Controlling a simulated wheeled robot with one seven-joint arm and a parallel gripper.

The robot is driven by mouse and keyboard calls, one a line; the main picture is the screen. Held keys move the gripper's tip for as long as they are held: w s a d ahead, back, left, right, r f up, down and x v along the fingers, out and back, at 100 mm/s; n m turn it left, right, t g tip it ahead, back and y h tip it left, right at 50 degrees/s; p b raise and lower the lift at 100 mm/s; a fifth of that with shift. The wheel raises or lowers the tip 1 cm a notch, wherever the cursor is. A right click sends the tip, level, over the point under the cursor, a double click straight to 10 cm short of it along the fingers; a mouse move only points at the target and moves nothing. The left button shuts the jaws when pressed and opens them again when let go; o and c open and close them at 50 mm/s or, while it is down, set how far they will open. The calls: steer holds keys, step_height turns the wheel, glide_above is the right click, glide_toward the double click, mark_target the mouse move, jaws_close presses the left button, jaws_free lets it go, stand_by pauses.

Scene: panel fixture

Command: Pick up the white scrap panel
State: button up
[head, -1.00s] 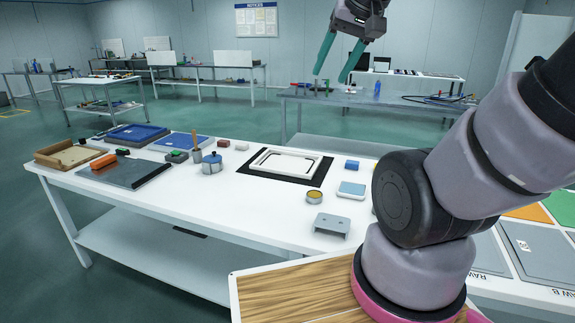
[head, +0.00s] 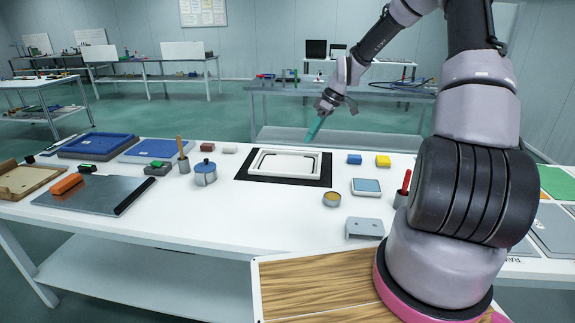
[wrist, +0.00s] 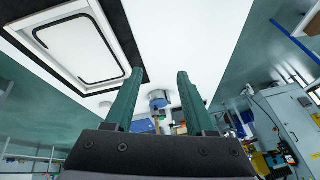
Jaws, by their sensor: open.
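A white panel (head: 288,163) with a raised rim lies on a black mat (head: 240,173) at the middle of the white table. In the wrist view the white panel (wrist: 82,48) shows at upper left, with a dark rounded line inside its rim. I cannot tell whether the rim is a separate frame. My gripper (head: 315,131) points down, above and beyond the panel's far right side in the head view. In the wrist view its green fingers (wrist: 158,74) are apart with nothing between them, and the panel is off to their left.
Blue trays (head: 97,146) and a grey plate (head: 110,192) lie at left. The table's front middle is clear.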

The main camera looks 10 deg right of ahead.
steer(key=w+f+n+t+y, duration=0.1)
steer(key=w+f+n+y, duration=0.4)
steer(key=f, duration=0.6)
steer(key=m+t+y, duration=0.1)
steer(key=m+t, duration=0.1)
glide_toward(287, 173)
steer(key=x, duration=0.4)
steer(key=shift+w+a, duration=0.35)
steer(key=shift+w, duration=0.15)
steer(key=x, duration=0.5)
steer(key=shift+s, duration=0.2)
steer(key=shift+a+r, duration=0.1)
jaws_close()
